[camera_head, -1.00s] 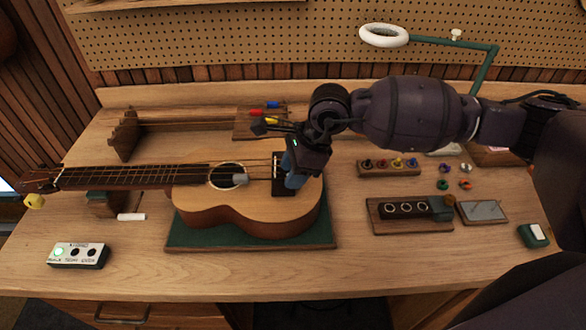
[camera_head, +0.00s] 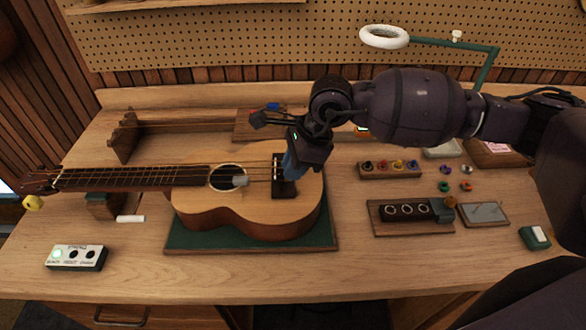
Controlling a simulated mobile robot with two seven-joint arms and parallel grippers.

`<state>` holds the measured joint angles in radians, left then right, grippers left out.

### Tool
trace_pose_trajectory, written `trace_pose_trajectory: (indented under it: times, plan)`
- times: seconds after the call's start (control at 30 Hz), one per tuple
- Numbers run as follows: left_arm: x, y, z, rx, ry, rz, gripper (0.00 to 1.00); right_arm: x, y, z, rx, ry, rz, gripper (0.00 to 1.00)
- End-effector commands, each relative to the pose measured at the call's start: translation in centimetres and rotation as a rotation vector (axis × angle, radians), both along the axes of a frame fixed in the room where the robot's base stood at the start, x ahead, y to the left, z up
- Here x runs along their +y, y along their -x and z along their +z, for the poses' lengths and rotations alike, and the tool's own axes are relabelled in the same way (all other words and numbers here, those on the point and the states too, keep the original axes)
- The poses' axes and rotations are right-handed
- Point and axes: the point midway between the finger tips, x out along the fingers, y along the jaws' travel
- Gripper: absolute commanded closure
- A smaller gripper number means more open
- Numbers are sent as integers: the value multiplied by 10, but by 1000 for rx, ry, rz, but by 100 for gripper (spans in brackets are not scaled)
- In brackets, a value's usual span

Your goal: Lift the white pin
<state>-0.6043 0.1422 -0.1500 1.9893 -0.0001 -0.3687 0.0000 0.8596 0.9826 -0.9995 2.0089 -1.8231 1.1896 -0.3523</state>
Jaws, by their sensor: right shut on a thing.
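A ukulele (camera_head: 205,205) lies face up on a green mat (camera_head: 180,238), its neck to the left. Its dark bridge (camera_head: 284,189) is at the right of the body. My right gripper (camera_head: 289,172) reaches in from the right, its blue fingers pointing down just over the bridge's back edge. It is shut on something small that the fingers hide. I cannot make out a white pin at the bridge. A short white stick (camera_head: 131,218) lies on the bench left of the mat. My left gripper is not in view.
A pin rack (camera_head: 390,171) with coloured tops stands right of the ukulele, above a wooden tray with a black block (camera_head: 406,210). A switch box (camera_head: 77,257) sits at the front left. A ring lamp (camera_head: 384,37) overhangs the back.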

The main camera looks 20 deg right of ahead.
Motion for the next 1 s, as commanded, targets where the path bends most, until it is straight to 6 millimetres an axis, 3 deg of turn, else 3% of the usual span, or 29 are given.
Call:
trace_pose_trajectory:
  times: [0.07,0.1,0.27,0.67,1.0]
  plan:
    - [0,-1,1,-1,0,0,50,0,-2,3,-7,-2,0,100]
    - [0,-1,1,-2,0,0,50,0,-2,4,-8,-2,-1,84]
    - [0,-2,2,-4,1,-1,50,0,-1,3,-7,-2,0,60]
    - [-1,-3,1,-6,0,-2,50,-3,-1,8,-5,-2,-2,59]
    - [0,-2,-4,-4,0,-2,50,-24,4,60,-8,-1,-2,59]
